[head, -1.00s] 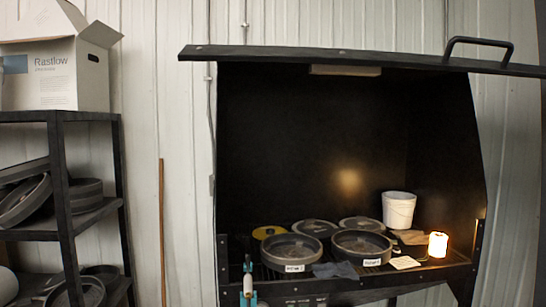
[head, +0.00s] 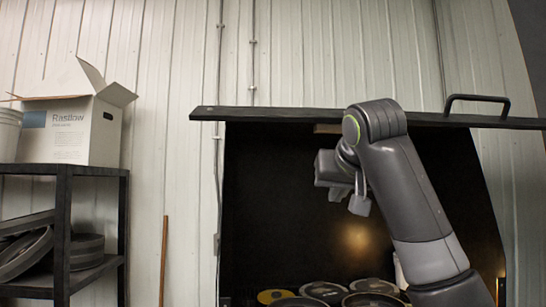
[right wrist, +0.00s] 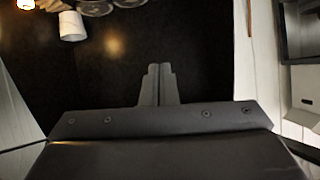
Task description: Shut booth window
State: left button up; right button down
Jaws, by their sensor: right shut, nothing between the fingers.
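The booth window is a dark panel (head: 270,114) with a bar handle (head: 478,98) at its right end. It is raised and seen nearly edge-on above the dark booth opening (head: 270,200). My right arm reaches up in front of the opening. My right gripper (head: 360,199) is below the panel and left of the handle, apart from the handle. The right wrist view shows its fingers (right wrist: 158,83) together and empty, against the dark inside of the booth. My left gripper is not in view.
Several round pans (head: 322,291) are along the bottom of the opening. The right wrist view shows a white bucket (right wrist: 72,26) inside the booth. A shelf (head: 63,170) with an open cardboard box (head: 75,125) stands on the left. The corrugated wall left of the booth is mostly bare.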

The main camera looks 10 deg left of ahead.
jog(key=s+a+r+n+t, duration=0.1)
jog(key=s+a+r, duration=0.2)
jog(key=s+r, duration=0.8)
jog(key=s+a+r+t, duration=0.1)
jog(key=s+a+r, duration=0.3)
jog(key=s+r, duration=0.8)
jog(key=p, duration=0.6)
send_near(272, 114)
notch_tip(272, 114, up, 2)
jog(key=w, duration=0.3)
jog(key=w+f, duration=0.1)
jog(key=w+a+f, duration=0.1)
jog(key=f, duration=0.1)
jog(key=shift+y+p, duration=0.3)
jog(key=shift+y, duration=0.1)
jog(key=shift+w+f, duration=0.1)
jog(key=shift+f, duration=0.45)
jog(key=shift+w, duration=0.1)
jog(key=shift+f, duration=0.1)
